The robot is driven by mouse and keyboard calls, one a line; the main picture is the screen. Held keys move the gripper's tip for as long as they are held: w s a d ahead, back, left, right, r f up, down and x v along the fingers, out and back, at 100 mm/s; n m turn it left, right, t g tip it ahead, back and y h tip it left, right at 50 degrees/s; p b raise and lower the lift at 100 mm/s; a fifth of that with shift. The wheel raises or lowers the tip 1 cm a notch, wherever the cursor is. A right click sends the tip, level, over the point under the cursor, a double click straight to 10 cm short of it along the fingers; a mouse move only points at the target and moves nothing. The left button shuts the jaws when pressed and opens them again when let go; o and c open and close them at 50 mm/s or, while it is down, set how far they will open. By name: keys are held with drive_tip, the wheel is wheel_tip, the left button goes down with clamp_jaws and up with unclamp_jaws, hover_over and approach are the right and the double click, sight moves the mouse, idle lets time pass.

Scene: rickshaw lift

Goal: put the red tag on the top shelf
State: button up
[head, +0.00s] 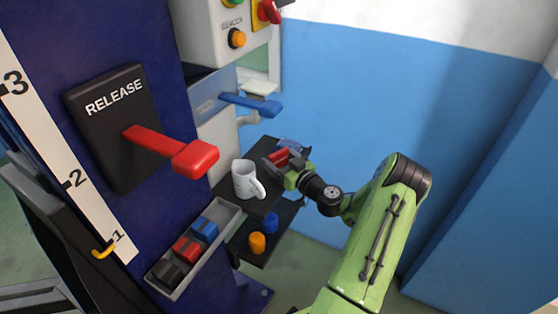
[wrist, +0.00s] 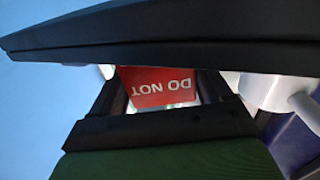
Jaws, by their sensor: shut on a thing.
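The red tag (head: 279,157) is between the fingers of my gripper (head: 283,166), at the far right part of the black shelf unit. In the wrist view the red tag (wrist: 160,86) shows the words "DO NOT" upside down, between the two dark fingers. My gripper is shut on it. The top shelf (head: 226,188) is a dark board that carries a white mug (head: 245,181), left of my gripper. Whether the tag touches the shelf cannot be told.
A blue cylinder (head: 271,222) and an orange one (head: 257,242) stand on the lower shelf. A red release lever (head: 175,150) and a blue lever (head: 252,105) stick out nearby. A grey tray (head: 165,287) holds several blocks. A blue wall (head: 360,110) stands behind.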

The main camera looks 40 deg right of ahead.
drive_tip(key=o, duration=1)
drive_tip(key=shift+f, duration=0.1)
drive_tip(key=shift+c, duration=0.2)
drive_tip(key=shift+r+p, duration=0.2)
drive_tip(key=shift+p, duration=0.1)
drive_tip(key=s, duration=1.2)
drive_tip(key=shift+a, duration=0.35)
drive_tip(key=shift+f, duration=0.15)
